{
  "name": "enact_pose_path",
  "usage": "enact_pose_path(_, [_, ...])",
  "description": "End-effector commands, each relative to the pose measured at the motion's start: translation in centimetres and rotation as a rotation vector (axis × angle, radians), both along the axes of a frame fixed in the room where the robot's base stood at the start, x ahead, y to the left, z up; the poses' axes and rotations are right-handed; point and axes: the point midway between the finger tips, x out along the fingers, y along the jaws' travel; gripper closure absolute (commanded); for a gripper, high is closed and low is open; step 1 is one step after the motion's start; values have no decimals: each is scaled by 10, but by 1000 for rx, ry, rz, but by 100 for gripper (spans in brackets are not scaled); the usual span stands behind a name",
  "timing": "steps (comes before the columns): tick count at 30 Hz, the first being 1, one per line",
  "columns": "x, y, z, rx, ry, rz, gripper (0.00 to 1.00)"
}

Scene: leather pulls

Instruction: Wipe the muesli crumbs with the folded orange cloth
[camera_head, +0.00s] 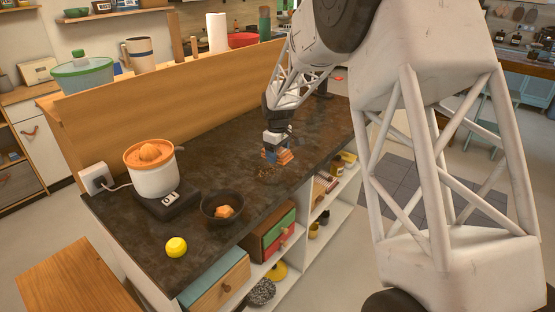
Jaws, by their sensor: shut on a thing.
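My gripper (275,150) reaches down to the dark countertop (200,180) from the far side of the picture. It is shut on the folded orange cloth (284,157), which shows as a small layered orange piece at the fingertips. The cloth is at or just above the counter surface; I cannot tell whether it touches. The muesli crumbs (266,171) appear as small brownish specks on the counter, just in front of and left of the cloth. The fingers partly hide the cloth.
A dark bowl (222,208) with an orange piece inside stands left of the crumbs. An orange-topped juicer (151,175) and a yellow lemon (176,247) are farther left. A wooden back panel (170,95) borders the counter. The counter between bowl and crumbs is clear.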

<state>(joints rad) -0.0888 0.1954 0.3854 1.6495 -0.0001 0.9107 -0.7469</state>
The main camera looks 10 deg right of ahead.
Motion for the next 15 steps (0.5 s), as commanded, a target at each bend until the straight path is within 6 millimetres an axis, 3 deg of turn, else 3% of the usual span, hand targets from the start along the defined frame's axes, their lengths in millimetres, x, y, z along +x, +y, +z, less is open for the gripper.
enact_pose_path(6, [0, 0, 15, 0, 0, 0, 57])
enact_pose_path(15, [0, 0, 18, 0, 0, 0, 57])
